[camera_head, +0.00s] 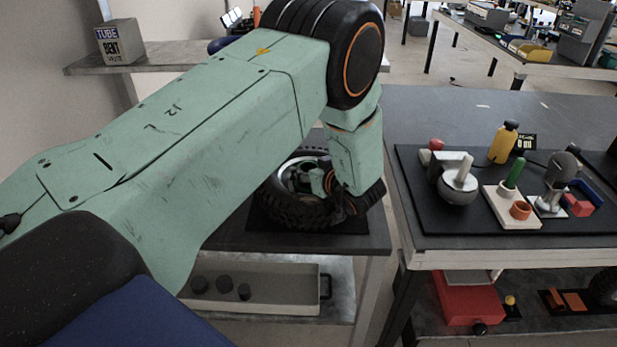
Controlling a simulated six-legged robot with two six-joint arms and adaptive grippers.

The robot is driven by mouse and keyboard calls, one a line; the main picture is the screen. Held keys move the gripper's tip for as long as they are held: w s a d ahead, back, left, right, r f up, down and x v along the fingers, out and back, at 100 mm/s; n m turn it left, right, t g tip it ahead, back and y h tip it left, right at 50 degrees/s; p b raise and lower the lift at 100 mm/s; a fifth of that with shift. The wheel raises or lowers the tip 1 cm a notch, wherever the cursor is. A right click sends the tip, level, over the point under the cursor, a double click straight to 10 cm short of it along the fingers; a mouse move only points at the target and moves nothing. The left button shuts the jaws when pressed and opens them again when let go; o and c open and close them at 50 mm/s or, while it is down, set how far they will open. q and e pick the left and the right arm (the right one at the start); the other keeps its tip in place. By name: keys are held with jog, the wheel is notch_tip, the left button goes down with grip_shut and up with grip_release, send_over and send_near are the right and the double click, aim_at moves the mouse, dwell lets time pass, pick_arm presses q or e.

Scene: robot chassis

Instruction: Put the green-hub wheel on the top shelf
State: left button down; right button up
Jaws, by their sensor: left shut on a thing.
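A wheel with a black knobbly tyre (283,212) is at the middle shelf (376,237), over a dark mat. My left gripper (331,191) reaches down at the wheel's right side and is shut on the wheel. I cannot tell whether the wheel touches the mat. The top shelf (160,60) shows at the upper left, partly behind my left arm. My right gripper is not in view.
A grey tray (265,282) with dark round pieces is on the lower shelf. A workbench (470,110) with tools on a black mat stands at the right, with a red box (466,300) below.

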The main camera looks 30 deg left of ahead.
pick_arm(q)
notch_tip(320, 180, up, 8)
jog(key=shift+p, duration=0.45)
